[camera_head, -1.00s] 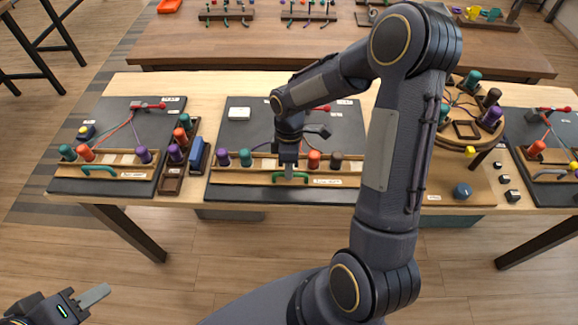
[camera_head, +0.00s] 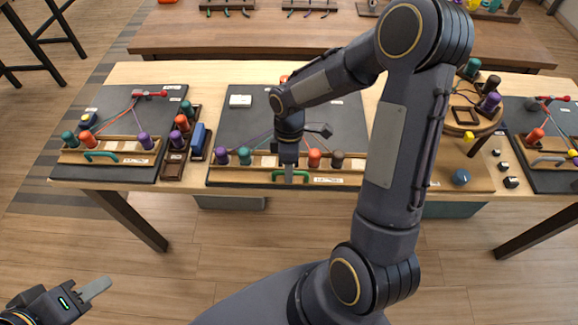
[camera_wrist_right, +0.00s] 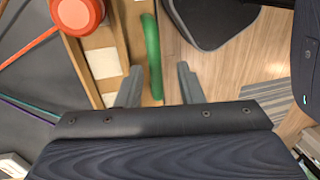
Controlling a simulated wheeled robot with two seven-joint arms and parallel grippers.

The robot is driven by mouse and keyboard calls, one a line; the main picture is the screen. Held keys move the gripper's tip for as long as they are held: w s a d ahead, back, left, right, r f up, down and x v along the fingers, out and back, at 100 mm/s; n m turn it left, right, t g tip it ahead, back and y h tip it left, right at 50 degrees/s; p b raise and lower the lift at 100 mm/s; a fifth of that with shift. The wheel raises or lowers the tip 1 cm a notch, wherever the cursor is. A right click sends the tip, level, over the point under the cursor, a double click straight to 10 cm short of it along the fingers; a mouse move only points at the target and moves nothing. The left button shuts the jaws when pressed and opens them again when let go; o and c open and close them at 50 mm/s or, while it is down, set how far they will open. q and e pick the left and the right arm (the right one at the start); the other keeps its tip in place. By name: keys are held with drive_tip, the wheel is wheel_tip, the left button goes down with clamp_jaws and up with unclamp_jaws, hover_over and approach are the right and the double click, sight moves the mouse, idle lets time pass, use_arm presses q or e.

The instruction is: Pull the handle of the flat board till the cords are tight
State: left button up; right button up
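The flat board (camera_head: 232,118) lies on the middle of the table. Its sliding bar (camera_head: 262,173), with several pegs and a green handle (camera_head: 320,181), sits near the board's front edge. My right gripper (camera_head: 289,176) is down at the handle. In the right wrist view, the green handle (camera_wrist_right: 152,50) runs between its fingers (camera_wrist_right: 160,85), close to the board-side finger, with a visible gap to the other. Red and green-purple cords (camera_wrist_right: 25,108) run straight there; my arm hides much of the cords in the head view. My left gripper (camera_head: 96,289) is at lower left, away from the table; its opening is unclear.
A similar board (camera_head: 110,110) with a green handle stands at left, beside a dark peg rack (camera_head: 172,170) and blue block. A round braiding stand (camera_head: 460,118) and another board (camera_head: 520,125) are at right. Open floor lies before the table.

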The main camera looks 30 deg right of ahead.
wheel_tip(320, 180, up, 8)
drive_tip(key=w, duration=0.1)
drive_tip(key=shift+w+d+f, duration=0.15)
drive_tip(key=shift+d+f, duration=0.05)
drive_tip(key=shift+d, duration=0.15)
drive_tip(key=s+a+r+m+t+y, duration=0.1)
drive_tip(key=s+a+r+m+t, duration=0.1)
drive_tip(key=s+m, duration=0.4)
drive_tip(key=s+a+r+m+t+y, duration=0.1)
drive_tip(key=s+r+m+t, duration=0.4)
drive_tip(key=s, duration=0.5)
wheel_tip(320, 180, up, 2)
drive_tip(key=m, duration=0.2)
drive_tip(key=shift+s+a+m+y, duration=0.3)
drive_tip(key=shift+a, duration=0.1)
